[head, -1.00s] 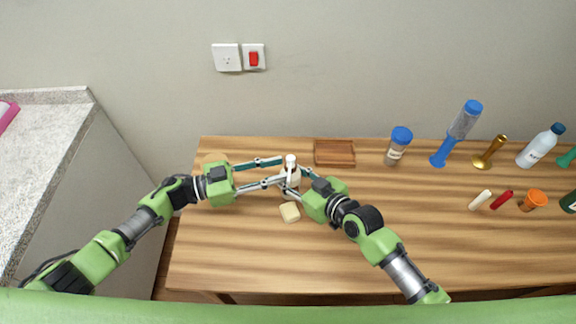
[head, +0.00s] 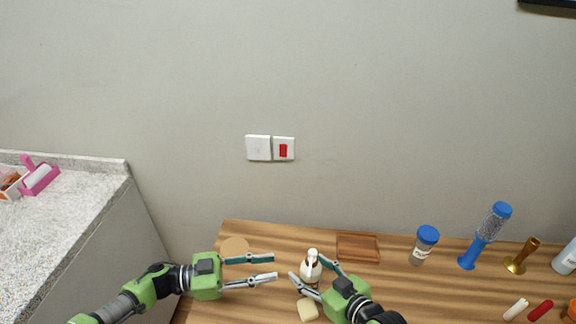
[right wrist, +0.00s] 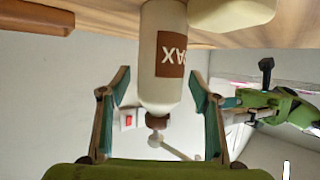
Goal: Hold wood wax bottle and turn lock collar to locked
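The wood wax bottle (head: 311,272) is white and stands upright on the wooden table. In the right wrist view, which is upside down, the bottle (right wrist: 158,95) has a brown label, a brown collar (right wrist: 158,121) at its neck and a white pump head with a spout. My right gripper (head: 307,268) is open, with one finger on each side of the bottle and visible gaps in the wrist view. My left gripper (head: 275,268) is open and empty, left of the bottle and apart from it. Whether the collar is locked cannot be told.
A pale block (head: 308,310) lies just in front of the bottle. A wooden tray (head: 357,247) is behind it to the right, and a round tan disc (head: 235,247) lies behind my left gripper. A blue-lidded jar (head: 425,245) and other items stand farther right.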

